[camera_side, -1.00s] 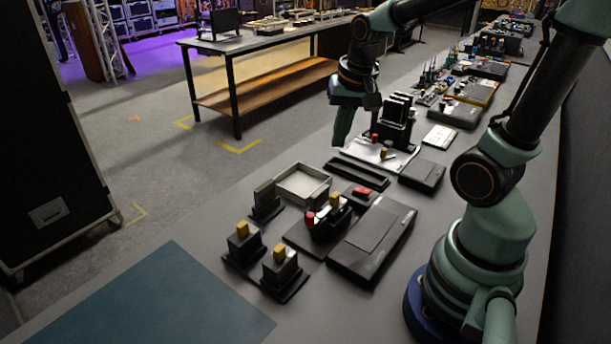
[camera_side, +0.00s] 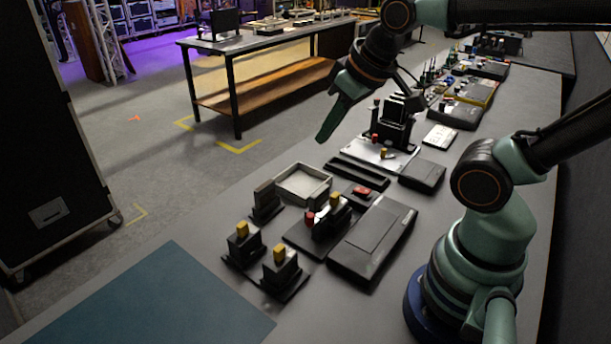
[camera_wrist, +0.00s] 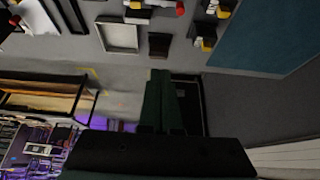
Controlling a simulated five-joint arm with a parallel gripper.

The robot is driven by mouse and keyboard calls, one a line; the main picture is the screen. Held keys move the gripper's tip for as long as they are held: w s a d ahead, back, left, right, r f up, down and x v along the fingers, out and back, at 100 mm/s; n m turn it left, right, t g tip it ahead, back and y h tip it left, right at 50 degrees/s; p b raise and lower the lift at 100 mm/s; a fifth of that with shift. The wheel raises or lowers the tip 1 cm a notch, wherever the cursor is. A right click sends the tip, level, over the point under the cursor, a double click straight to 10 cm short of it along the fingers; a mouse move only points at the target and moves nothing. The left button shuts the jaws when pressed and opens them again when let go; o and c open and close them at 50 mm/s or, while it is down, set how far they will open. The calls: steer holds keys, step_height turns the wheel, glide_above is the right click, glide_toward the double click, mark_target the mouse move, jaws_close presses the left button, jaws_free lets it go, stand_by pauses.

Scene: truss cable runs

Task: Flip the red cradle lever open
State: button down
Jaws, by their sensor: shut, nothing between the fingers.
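My gripper (camera_side: 322,138) is shut and empty, pointing down and left above the bench in the side view. Its dark green fingers (camera_wrist: 160,75) lie together in the wrist view. A red-knobbed lever (camera_side: 376,103) stands by the black slotted rack (camera_side: 394,128) on a white plate (camera_side: 372,152), right of my fingertips and apart from them. Another red knob (camera_side: 309,218) sits on a black block nearer the camera, beside a yellow knob (camera_side: 335,200). I cannot tell for certain which red part is the cradle lever. A red knob (camera_wrist: 14,19) shows at the wrist view's upper left.
A shallow grey tray (camera_side: 303,182) and a long black channel (camera_side: 357,172) lie below my gripper. A red switch (camera_side: 361,191), a flat black case (camera_side: 374,240) and yellow-topped blocks (camera_side: 279,254) stand nearer. The blue mat (camera_side: 150,305) is clear.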

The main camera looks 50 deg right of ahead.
steer(key=w+f+m+g, duration=0.3)
steer(key=w+f+g, duration=0.3)
steer(key=w+g, duration=0.2)
steer(key=shift+w+a, duration=0.3)
steer(key=shift+w, duration=0.7)
steer(key=shift+f, duration=0.1)
steer(key=s+a+f, duration=0.2)
steer(key=s+f, duration=0.4)
steer(key=f, duration=0.3)
steer(key=shift+f, duration=0.35)
steer(key=shift+s, duration=0.1)
